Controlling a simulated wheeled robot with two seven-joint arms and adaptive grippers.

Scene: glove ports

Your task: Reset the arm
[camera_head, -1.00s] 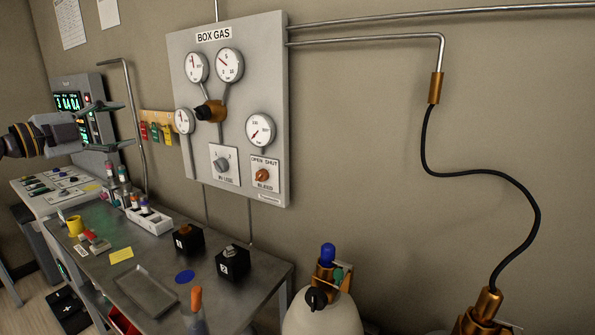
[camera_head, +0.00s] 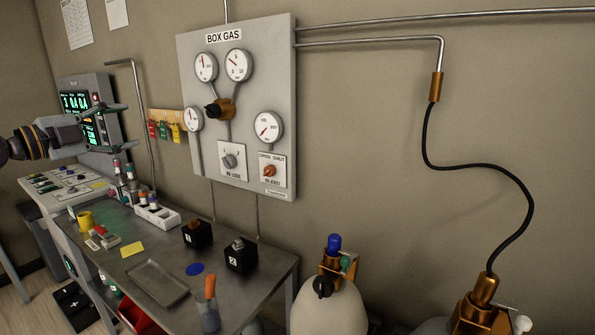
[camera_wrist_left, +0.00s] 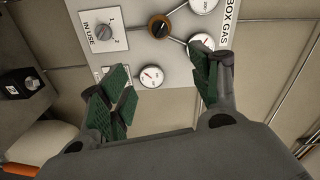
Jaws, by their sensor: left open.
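My left arm comes in from the left in the head view, and its gripper (camera_head: 116,127) is open and empty. It is held in the air above the left part of the bench, in front of the wall monitor (camera_head: 75,101). In the left wrist view the green-padded fingers (camera_wrist_left: 160,78) are spread apart, with the BOX GAS panel (camera_wrist_left: 172,45) beyond them and nothing between the pads. In the head view the BOX GAS panel (camera_head: 276,75) is on the wall to the right of the gripper. My right gripper is not in view.
The metal bench (camera_head: 125,224) holds a white vial rack (camera_head: 170,222), two black blocks (camera_head: 197,235) and a shallow tray (camera_head: 158,283). A bent pipe (camera_head: 143,130) and coloured tags (camera_head: 163,130) are near the gripper. A gas cylinder (camera_head: 328,305) stands at the bench's right.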

